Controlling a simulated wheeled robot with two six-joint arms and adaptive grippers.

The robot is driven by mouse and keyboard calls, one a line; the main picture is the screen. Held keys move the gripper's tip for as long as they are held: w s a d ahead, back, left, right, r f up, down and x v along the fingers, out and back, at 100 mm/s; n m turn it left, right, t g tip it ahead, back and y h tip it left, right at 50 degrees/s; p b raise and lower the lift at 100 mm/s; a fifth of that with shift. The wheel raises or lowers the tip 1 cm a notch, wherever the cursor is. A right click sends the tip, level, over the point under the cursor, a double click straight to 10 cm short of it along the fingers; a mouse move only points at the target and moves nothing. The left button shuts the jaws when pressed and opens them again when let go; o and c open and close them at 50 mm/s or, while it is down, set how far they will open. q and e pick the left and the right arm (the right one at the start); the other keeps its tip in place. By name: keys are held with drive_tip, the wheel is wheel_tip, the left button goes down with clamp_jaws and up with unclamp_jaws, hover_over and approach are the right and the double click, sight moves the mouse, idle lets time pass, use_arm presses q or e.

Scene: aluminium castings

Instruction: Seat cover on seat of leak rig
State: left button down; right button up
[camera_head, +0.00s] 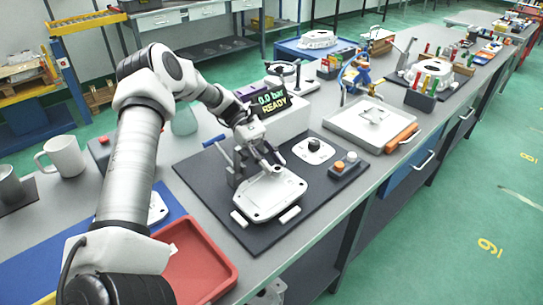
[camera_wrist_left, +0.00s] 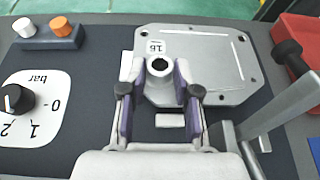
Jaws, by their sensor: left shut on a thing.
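The cover (camera_head: 268,197) is a pale grey metal plate with rounded corners, small corner holes and a raised round boss. It is over the dark base of the leak rig (camera_head: 245,237), looking about level; I cannot tell whether it touches the seat, which it mostly hides. White blocks (camera_head: 290,214) show at its near edge. My left gripper (camera_head: 265,163) is shut on the cover at its boss. In the left wrist view the purple-padded fingers (camera_wrist_left: 158,92) straddle the boss, and the cover (camera_wrist_left: 205,62) extends beyond them. My right gripper is not in view.
A clamp lever (camera_head: 238,163) stands close beside my left gripper; its black knob (camera_wrist_left: 289,50) shows in the wrist view. The pressure dial (camera_head: 314,150) and button box (camera_head: 345,165) are right. A red tray (camera_head: 228,262) is near left. The display (camera_head: 272,103) reads "0.0 bar READY".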

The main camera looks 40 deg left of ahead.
use_arm(q)
drive_tip(key=shift+r, duration=0.1)
idle(0.5)
drive_tip(key=shift+f+b, duration=0.4)
drive_tip(key=shift+f, duration=0.65)
drive_tip(key=c, duration=0.8)
unclamp_jaws()
drive_tip(key=shift+o, duration=0.2)
drive_tip(key=v, duration=0.7)
drive_tip(key=shift+a+r, duration=0.1)
drive_tip(key=shift+a, duration=0.1)
